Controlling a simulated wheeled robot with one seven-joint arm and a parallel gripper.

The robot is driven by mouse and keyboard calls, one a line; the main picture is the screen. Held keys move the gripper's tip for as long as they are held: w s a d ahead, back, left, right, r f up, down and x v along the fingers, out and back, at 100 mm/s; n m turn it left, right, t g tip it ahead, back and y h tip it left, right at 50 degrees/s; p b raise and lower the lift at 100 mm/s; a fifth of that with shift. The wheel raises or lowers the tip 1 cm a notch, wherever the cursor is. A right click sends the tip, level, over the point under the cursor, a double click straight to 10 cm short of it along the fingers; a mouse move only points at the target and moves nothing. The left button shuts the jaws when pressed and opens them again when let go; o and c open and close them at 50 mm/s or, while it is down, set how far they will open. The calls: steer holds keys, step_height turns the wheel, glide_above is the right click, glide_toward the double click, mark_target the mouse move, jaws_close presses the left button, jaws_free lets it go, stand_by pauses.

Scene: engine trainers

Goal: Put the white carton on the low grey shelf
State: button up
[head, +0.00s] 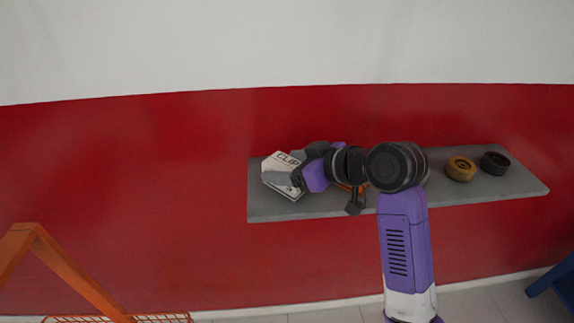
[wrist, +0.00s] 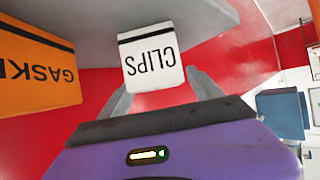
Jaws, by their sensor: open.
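The white carton (head: 281,160), lettered CLIPS, is on the left end of the grey shelf (head: 460,195) along the red wall. My gripper (head: 299,168) is at its right side, open. In the wrist view the carton (wrist: 152,62) appears upside down. The two grey fingers of my gripper (wrist: 158,86) are spread at either side of its near end. Whether they touch it I cannot tell. The shelf (wrist: 195,22) shows behind the carton.
An orange box (wrist: 35,72) lettered GASK stands beside the carton, mostly hidden by my arm in the head view. An orange frame (head: 60,268) stands at lower left.

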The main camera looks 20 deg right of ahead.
steer(key=b+v, duration=0.1)
steer(key=v, duration=1.1)
steer(key=shift+r, duration=0.1)
steer(key=w+d+r+m+t+h, duration=0.2)
steer(key=w+d+r+m+t, duration=0.15)
steer(key=r+t, duration=0.2)
steer(key=s+f+m+t+h, duration=0.3)
steer(key=s+f+m+h, duration=0.35)
steer(key=s+f, duration=0.45)
steer(key=s+a+f+n+g+y, duration=0.1)
steer(key=s+a+f, duration=0.2)
steer(key=s, duration=0.5)
steer(key=s+a+f+n+g+y, duration=0.1)
steer(key=s+a+f+n+g, duration=0.1)
steer(key=s+f, duration=0.3)
steer(key=s+a+f+n+g+y, duration=0.1)
steer(key=s+a+f, duration=0.2)
steer(key=s, duration=1)
steer(key=shift+s+a+f+n+b, duration=0.25)
steer(key=shift+a+f+n+b, duration=0.1)
steer(key=shift+f, duration=0.4)
